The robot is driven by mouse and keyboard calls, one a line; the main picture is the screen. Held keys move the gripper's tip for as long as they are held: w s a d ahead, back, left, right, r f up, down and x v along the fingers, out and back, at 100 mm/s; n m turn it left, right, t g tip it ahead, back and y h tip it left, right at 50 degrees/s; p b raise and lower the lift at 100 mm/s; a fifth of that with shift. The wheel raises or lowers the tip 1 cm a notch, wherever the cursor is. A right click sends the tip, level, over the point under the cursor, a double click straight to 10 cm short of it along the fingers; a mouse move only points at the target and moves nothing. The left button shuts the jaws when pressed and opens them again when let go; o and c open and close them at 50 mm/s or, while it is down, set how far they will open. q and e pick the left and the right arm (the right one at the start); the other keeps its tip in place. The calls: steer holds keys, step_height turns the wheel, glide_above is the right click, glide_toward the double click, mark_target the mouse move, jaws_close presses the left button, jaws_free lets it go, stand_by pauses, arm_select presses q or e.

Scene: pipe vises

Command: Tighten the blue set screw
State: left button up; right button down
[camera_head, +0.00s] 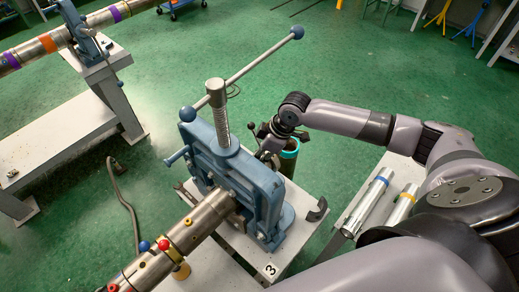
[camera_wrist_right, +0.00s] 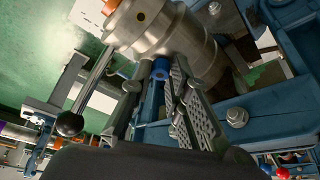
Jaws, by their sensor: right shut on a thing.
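The blue vise (camera_head: 235,165) clamps a steel pipe (camera_head: 190,230) that runs through it. A blue knob (camera_head: 145,246) and a red knob (camera_head: 163,245) are on the pipe's near end. My left gripper is not in view.
The long vise handle (camera_head: 255,65) reaches up and right over the vise. A black ball-ended lever (camera_wrist_right: 70,123) is left of the right gripper in the wrist view. Loose pipes (camera_head: 367,205) lie on a bench at the right. Another vise (camera_head: 88,45) stands upper left.

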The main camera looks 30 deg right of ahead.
steer(key=shift+m, duration=0.3)
steer(key=c, duration=1.5)
jaws_free()
steer(key=shift+c, duration=0.2)
steer(key=shift+r, duration=0.1)
steer(key=v, duration=1.2)
steer(key=shift+s, duration=0.15)
